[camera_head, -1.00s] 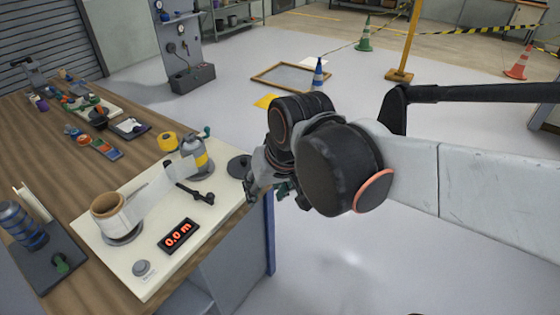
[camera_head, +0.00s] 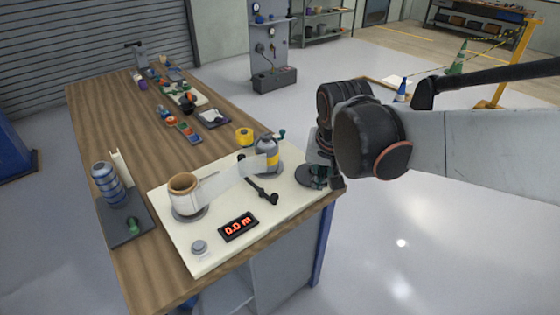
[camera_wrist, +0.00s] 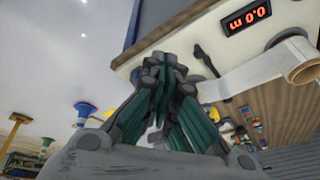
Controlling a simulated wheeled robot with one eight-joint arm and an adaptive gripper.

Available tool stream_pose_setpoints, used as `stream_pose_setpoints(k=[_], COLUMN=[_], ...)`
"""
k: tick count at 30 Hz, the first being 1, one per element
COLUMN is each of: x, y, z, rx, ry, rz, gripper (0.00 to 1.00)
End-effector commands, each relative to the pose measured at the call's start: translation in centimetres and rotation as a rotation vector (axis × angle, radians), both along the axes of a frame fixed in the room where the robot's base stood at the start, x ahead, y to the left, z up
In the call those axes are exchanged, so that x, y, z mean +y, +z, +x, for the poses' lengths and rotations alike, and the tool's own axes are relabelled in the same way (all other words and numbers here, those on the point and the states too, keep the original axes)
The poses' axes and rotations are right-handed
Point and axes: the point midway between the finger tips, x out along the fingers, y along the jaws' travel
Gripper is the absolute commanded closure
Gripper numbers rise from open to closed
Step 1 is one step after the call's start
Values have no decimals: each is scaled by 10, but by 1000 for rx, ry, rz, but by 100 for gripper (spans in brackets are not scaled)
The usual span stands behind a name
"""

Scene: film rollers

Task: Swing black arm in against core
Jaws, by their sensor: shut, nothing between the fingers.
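The black arm (camera_head: 262,190) lies on a cream board (camera_head: 205,255), between the digital display and the film. It also shows in the wrist view (camera_wrist: 206,62). The brown cardboard core (camera_head: 183,183), wrapped in pale film, stands upright on a grey disc at the board's left. The black arm is apart from this core. A film strip (camera_head: 225,180) runs from it to a grey cylinder with a yellow band (camera_head: 267,157). My gripper (camera_head: 317,182) is by the board's right corner, partly hidden by my arm. In the wrist view its green-padded fingers (camera_wrist: 160,75) are shut and empty.
A red-lit display (camera_head: 238,227) and a grey button (camera_head: 199,247) sit at the board's front. A yellow roll (camera_head: 244,137) stands behind. Open floor lies right of the table.

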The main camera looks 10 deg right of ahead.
Motion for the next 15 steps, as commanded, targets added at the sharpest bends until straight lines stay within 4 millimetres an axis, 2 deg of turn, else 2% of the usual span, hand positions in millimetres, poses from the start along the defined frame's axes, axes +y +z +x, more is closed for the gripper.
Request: stream_pose_setpoints(k=[1,8,15], x=[5,22,45], y=[-1,-24,-63], z=[17,79,135], rx=[10,49,66], ry=[-33,-213,-404], rz=[-3,-23,-53], gripper=[100,100,100])
